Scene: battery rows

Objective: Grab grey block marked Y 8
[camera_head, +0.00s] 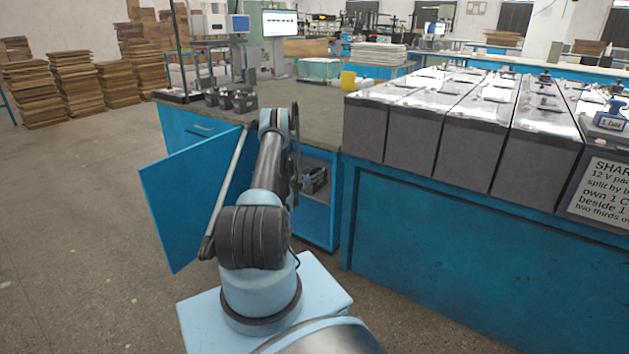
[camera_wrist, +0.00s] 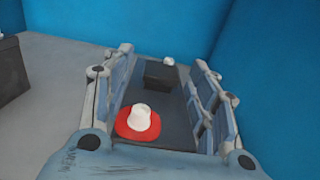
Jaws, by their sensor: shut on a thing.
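My gripper (camera_wrist: 166,66) is in the wrist view, its two fingers on either side of a dark grey block (camera_wrist: 178,108) and shut on it. The block has a red-collared white post near me, and a darker raised part and a small pale post towards its far end. No Y 8 marking is readable on it. Blue walls stand close behind and to the right of it. In the head view my arm reaches to the open blue cabinet (camera_head: 333,210), and my gripper is hidden there. Dark block-like items (camera_head: 315,180) show inside the cabinet.
The blue cabinet door (camera_head: 188,200) stands open to the left of my arm. Small dark batteries (camera_head: 232,99) stand on the worktop above. A row of large grey batteries (camera_head: 470,140) fills the bench at right. Another dark object (camera_wrist: 10,68) is at the wrist view's left edge.

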